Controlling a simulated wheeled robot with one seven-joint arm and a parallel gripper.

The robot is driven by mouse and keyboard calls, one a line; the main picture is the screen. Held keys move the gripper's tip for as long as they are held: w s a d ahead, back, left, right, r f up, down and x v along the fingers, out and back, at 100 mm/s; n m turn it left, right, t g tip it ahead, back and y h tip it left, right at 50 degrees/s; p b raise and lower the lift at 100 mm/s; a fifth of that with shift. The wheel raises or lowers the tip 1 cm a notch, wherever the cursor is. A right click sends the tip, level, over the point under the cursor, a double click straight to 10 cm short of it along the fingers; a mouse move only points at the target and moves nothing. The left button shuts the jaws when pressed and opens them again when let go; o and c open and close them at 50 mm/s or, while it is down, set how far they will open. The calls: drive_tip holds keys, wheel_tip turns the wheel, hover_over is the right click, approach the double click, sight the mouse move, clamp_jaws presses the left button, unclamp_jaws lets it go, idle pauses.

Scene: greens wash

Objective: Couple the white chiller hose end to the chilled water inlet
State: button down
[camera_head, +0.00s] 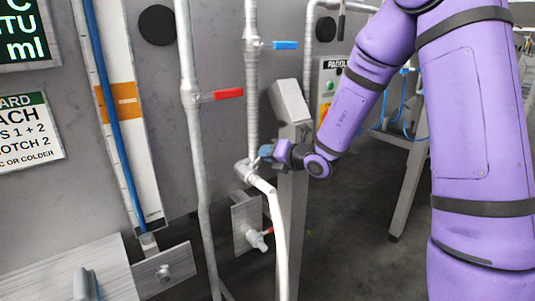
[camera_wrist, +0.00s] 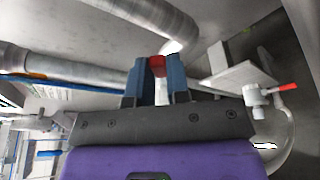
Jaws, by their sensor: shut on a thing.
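The white hose (camera_head: 274,215) hangs in front of the steel post. Its upper end meets a pale pipe fitting (camera_head: 245,170) at the foot of the pipe with the blue lever; I cannot tell whether they are locked together. This fitting may be the chilled water inlet; no label shows. My gripper (camera_head: 265,153) is just above and right of the fitting. In the wrist view my gripper (camera_wrist: 156,75) has its blue fingers shut on a small red part (camera_wrist: 157,66). A bright white surface lies just beyond the fingertips. The red part's link to the hose is hidden.
A pipe with a red lever (camera_head: 228,95) stands left of the pipe with a blue lever (camera_head: 285,45). A grey post (camera_head: 292,215) stands close behind the hose. A red-handled valve (camera_head: 257,240) sits low on a bracket.

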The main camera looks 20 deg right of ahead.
drive_tip(key=shift+s+f+m+t+h, duration=0.15)
drive_tip(key=shift+s+m+t+h, duration=0.35)
drive_tip(key=shift+t, duration=0.5)
drive_tip(key=shift+s+f+m+t+h, duration=0.15)
drive_tip(key=shift+s+m+t+h, duration=0.15)
drive_tip(key=shift+m+t+h, duration=0.55)
drive_tip(key=shift+n, duration=0.25)
drive_tip(key=c, duration=1.1)
unclamp_jaws()
